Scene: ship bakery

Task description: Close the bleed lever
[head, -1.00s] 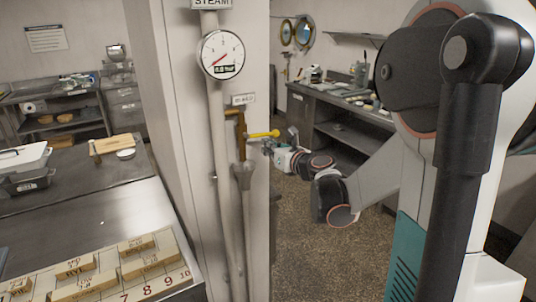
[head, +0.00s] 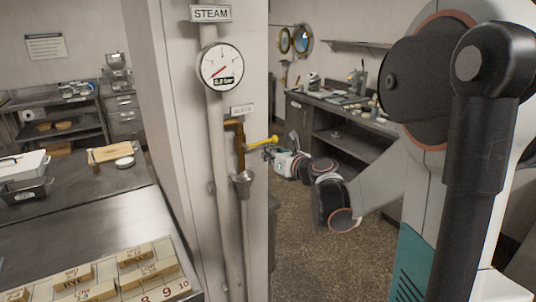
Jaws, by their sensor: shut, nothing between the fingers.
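The bleed lever (head: 262,142) is yellow and sticks out to the right from a brass pipe (head: 239,142) on the white column. It lies close to level, its free end slightly raised. A small BLEED label (head: 241,110) is above it. My gripper (head: 269,153) is shut and empty, just below the outer part of the lever. It is small in view, and I cannot tell whether it touches the lever. A grey funnel (head: 243,178) stands below the brass pipe.
The column (head: 180,150) stands beside a steel counter (head: 75,215) with numbered wooden blocks (head: 132,255) at the left front. A dark workbench (head: 345,140) is behind my arm. Speckled floor (head: 300,245) is clear at lower middle.

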